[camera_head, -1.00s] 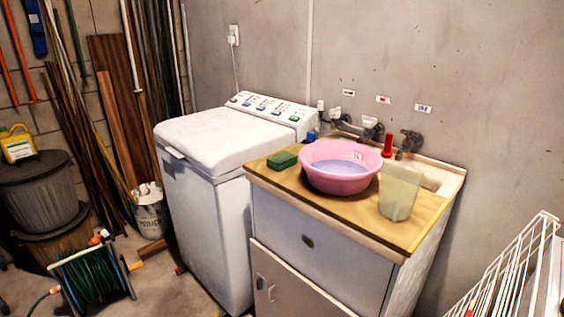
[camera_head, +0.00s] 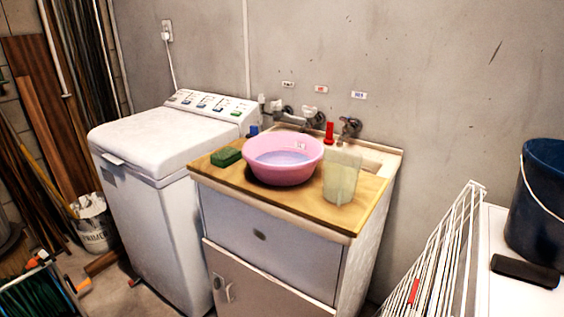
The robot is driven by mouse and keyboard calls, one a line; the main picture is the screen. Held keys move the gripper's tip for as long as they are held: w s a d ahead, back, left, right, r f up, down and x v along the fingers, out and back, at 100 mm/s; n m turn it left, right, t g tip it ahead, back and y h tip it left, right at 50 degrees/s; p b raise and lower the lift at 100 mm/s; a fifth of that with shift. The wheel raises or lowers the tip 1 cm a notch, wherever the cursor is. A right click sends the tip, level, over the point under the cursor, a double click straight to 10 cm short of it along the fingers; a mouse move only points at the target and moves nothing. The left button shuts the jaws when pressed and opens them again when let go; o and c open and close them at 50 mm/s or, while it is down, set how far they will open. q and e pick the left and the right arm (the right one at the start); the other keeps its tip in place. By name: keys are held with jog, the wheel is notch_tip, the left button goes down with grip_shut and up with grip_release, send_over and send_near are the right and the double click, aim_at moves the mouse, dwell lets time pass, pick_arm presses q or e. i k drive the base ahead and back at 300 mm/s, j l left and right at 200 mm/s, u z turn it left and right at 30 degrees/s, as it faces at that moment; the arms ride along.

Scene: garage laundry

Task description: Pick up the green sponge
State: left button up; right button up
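The green sponge (camera_head: 226,156) lies on the left part of the wooden top (camera_head: 290,205) of the sink cabinet, near its left edge. A pink basin (camera_head: 284,172) with bluish liquid stands just right of it, and I cannot tell whether they touch. Nothing lies on the sponge. Neither of my grippers is in view.
A translucent pitcher (camera_head: 341,178) stands right of the basin, with taps (camera_head: 349,127) behind. A white washing machine (camera_head: 160,150) stands left of the cabinet. A white wire rack (camera_head: 440,250) and a dark blue bucket (camera_head: 540,200) are at the right. Some floor shows at the lower left.

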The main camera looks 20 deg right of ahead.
aim_at(224, 157)
jog(key=i+j, duration=0.25)
jog(key=j, duration=0.15)
jog(key=i+j, duration=0.25)
jog(key=j, duration=0.15)
jog(key=i+j, duration=0.25)
jog(key=j, duration=0.15)
jog(key=i+j, duration=0.2)
jog(key=j, duration=0.2)
